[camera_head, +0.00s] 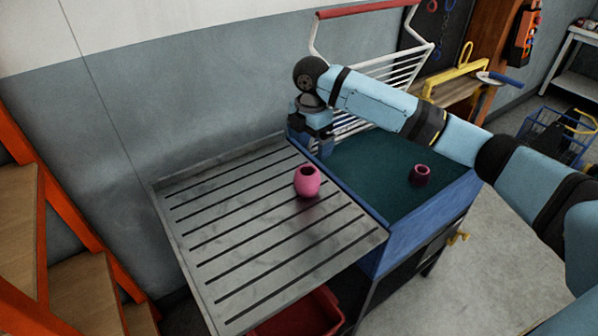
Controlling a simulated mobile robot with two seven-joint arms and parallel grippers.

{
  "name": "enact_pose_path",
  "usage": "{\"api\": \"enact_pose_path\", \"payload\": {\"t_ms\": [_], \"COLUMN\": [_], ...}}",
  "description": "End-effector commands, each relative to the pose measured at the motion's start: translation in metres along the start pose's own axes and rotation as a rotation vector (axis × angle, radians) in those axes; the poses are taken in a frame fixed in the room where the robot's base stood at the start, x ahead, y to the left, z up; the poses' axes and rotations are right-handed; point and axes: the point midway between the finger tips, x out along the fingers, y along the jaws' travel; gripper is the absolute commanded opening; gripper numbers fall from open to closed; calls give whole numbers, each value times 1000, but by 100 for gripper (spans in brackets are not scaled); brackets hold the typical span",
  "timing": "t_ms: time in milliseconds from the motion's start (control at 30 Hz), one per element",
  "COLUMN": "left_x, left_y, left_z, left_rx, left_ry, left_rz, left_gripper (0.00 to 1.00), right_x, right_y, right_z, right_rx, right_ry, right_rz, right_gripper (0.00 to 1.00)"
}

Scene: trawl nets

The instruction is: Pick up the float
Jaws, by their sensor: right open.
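A pink, barrel-shaped float (307,181) with a dark hole in its top stands upright on the slotted metal tabletop (215,262), near its right side. A smaller dark maroon ring-like piece (420,175) with a hole sits on the dark green surface (375,160) to the right; I cannot tell if it is also a float. My right gripper (322,150) points down near the back edge, where metal top and green surface meet. It is open, behind and above the pink float and apart from it. My left gripper is out of view.
A blue raised rim (345,190) separates the metal top from the green surface. A white rack with a red bar (362,8) stands behind. A red bin (300,315) sits below the metal top. Wooden steps with orange rails (50,200) are at left. Most of the metal top is clear.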

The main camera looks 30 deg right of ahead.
Motion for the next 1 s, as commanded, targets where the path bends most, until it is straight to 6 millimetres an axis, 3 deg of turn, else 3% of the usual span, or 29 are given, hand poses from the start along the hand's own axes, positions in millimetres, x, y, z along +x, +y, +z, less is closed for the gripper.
{"api": "enact_pose_path", "payload": {"t_ms": [333,667,1000], "left_x": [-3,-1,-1], "left_y": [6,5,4], "left_z": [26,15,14], "left_rx": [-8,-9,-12], "left_ry": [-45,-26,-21], "left_rz": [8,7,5], "left_gripper": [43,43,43], "right_x": [64,89,134], "right_y": [0,1,4], "right_z": [0,0,3], "right_rx": [0,1,0], "right_ry": [1,0,0], "right_rz": [-4,-1,-2], "right_gripper": [100,100,100]}}
